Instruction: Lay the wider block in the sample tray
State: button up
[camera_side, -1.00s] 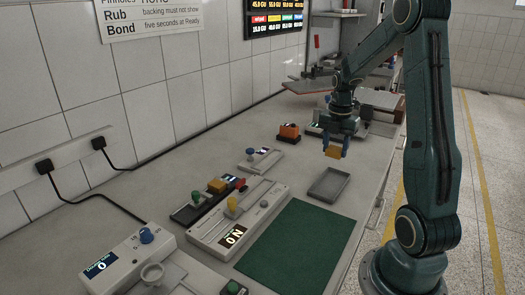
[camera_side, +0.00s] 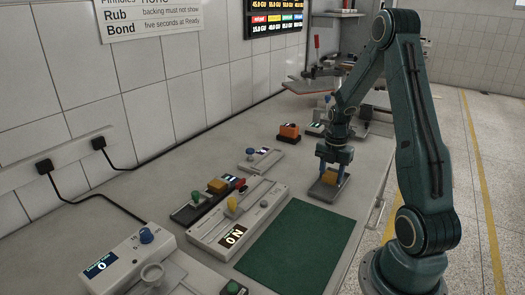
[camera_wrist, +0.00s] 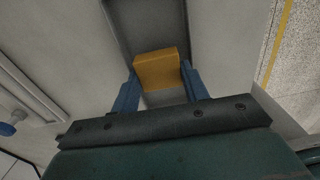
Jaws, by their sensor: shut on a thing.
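My gripper (camera_side: 333,173) is shut on a yellow-orange block (camera_side: 329,178), low over the sample tray (camera_side: 322,196). The tray is a shallow grey rectangle on the bench. In the wrist view the block (camera_wrist: 157,69) sits between the blue fingers (camera_wrist: 159,88), with the grey tray (camera_wrist: 120,30) behind and below it. I cannot tell whether the block touches the tray floor. Another yellow-orange block (camera_side: 217,186) rests on a dark device left of the tray.
A green mat (camera_side: 300,243) lies in front of the tray. An orange box (camera_side: 289,131) and a small device with a blue knob (camera_side: 259,158) stand behind and left. A long grey device (camera_side: 238,218) is at left. Bare bench lies between the tray and these.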

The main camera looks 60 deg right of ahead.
aim_at(331, 176)
jog(key=shift+f, duration=0.8)
jog(key=shift+f, duration=0.1)
jog(key=o, duration=0.7)
notch_tip(331, 176, up, 12)
jog(key=shift+a, duration=0.1)
dwell(0.6)
